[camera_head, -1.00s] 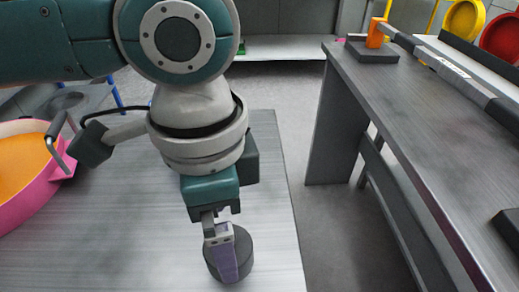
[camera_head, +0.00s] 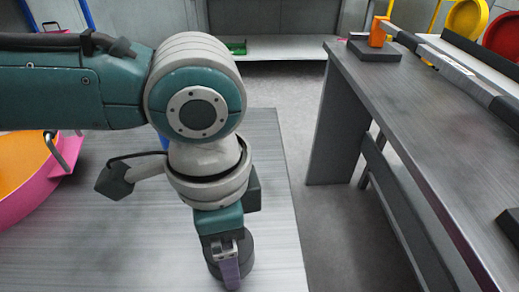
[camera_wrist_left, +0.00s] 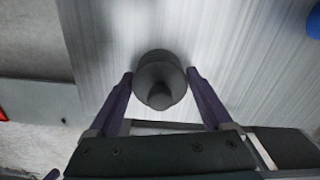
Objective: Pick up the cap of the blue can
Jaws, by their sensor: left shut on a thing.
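A dark grey round piece with a knob (camera_wrist_left: 160,93) sits between the two purple fingers of my left gripper (camera_wrist_left: 159,76) in the left wrist view. In the head view the dark piece (camera_head: 245,252) is low in the middle, near the table's right edge, partly hidden behind my left gripper (camera_head: 231,280). The gripper points down and is shut on it. A blue thing (camera_wrist_left: 314,22), perhaps the blue can, is cut off at the upper right of the wrist view. I cannot tell whether the dark piece is its cap. My right gripper is not in view.
The grey table (camera_head: 275,200) has free room around the gripper. A pink pan with orange inside (camera_head: 22,180) stands at the left. A long dark bench (camera_head: 430,130) at the right carries an orange-handled thing (camera_head: 377,32). A floor gap lies between them.

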